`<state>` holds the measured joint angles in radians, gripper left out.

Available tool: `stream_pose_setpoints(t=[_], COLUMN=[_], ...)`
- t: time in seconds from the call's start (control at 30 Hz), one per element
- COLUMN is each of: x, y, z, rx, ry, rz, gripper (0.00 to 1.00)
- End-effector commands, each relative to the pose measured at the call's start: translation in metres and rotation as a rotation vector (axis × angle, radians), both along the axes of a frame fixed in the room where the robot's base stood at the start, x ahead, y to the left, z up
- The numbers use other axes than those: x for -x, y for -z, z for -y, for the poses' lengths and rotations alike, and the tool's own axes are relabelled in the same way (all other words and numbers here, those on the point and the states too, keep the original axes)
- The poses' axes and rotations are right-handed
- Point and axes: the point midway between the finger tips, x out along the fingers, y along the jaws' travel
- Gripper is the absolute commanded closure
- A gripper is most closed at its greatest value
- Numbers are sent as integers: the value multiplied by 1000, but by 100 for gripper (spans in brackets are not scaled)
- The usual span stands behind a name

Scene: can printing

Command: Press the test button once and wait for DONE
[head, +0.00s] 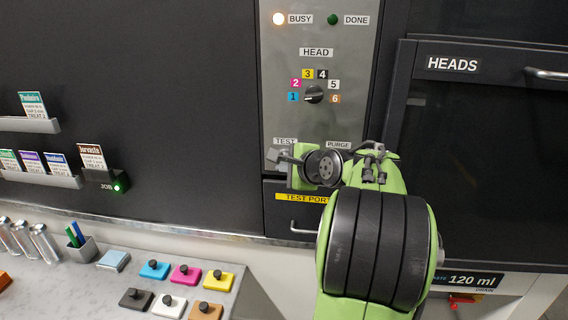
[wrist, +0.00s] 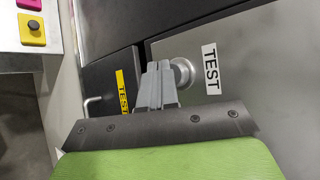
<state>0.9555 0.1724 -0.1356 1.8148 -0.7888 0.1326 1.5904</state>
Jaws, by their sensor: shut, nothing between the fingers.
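My gripper (head: 279,158) is shut and empty, its fingertips just below the TEST label (head: 285,141) on the grey panel. In the wrist view the closed fingers (wrist: 158,68) reach the round silver test button (wrist: 183,73), beside its TEST label (wrist: 211,69). They overlap its edge; whether they touch or press it I cannot tell. In the head view the gripper hides the button. The BUSY lamp (head: 278,18) is lit bright, and the DONE lamp (head: 333,19) is dark green, unlit.
The HEAD knob (head: 313,95) sits above the gripper, among numbered colour labels. The PURGE label (head: 339,144) is just right of the gripper. A TEST PORT label (head: 303,197) is below. A counter (head: 205,254) at lower left holds coloured blocks with black knobs.

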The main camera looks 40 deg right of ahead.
Motion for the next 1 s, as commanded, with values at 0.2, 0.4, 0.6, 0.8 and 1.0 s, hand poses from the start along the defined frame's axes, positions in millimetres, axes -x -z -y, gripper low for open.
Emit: stream_pose_setpoints(t=[0.2, 0.4, 0.6, 0.8, 1.0], x=[5, 5, 16, 28, 36], y=[1, 1, 1, 1, 1], z=[-7, -8, -21, -37, -47], rx=[0, 0, 1, 0, 0], ry=[-1, -1, -1, -2, -2], rz=[0, 0, 1, 1, 1], gripper=[100, 100, 100, 100, 100])
